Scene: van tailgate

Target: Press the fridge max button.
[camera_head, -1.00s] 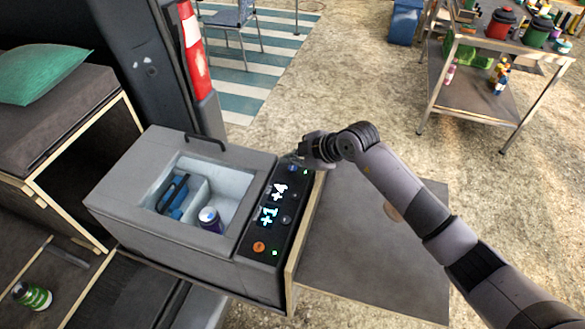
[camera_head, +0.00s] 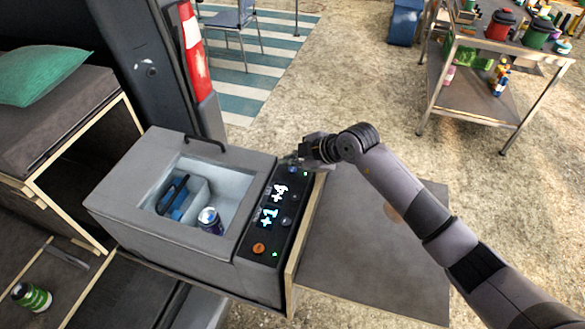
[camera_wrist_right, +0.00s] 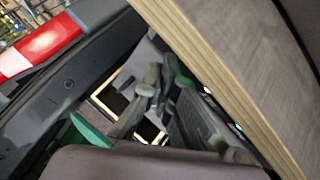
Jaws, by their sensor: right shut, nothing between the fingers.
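The fridge (camera_head: 130,185) is a grey box with an open top. Its black control panel (camera_head: 287,222) runs along its right side, with lit pale-blue digits, an orange button (camera_head: 259,249) near the front, a blue button (camera_head: 293,168) at the far end, small dark knobs and green lights. Which button is the max one cannot be read. My right gripper (camera_head: 292,159) is shut and empty at the panel's far end, close to the blue button; contact cannot be told. In the right wrist view its fingers (camera_wrist_right: 165,85) show before the fridge area. My left gripper is out of view.
A can (camera_head: 209,220) and a blue object (camera_head: 175,203) are inside the fridge. A wooden-edged board (camera_head: 375,265) lies right of the panel, under my right arm. A handle (camera_head: 205,141) rises at the fridge's back edge. A metal cart (camera_head: 470,95) stands far right.

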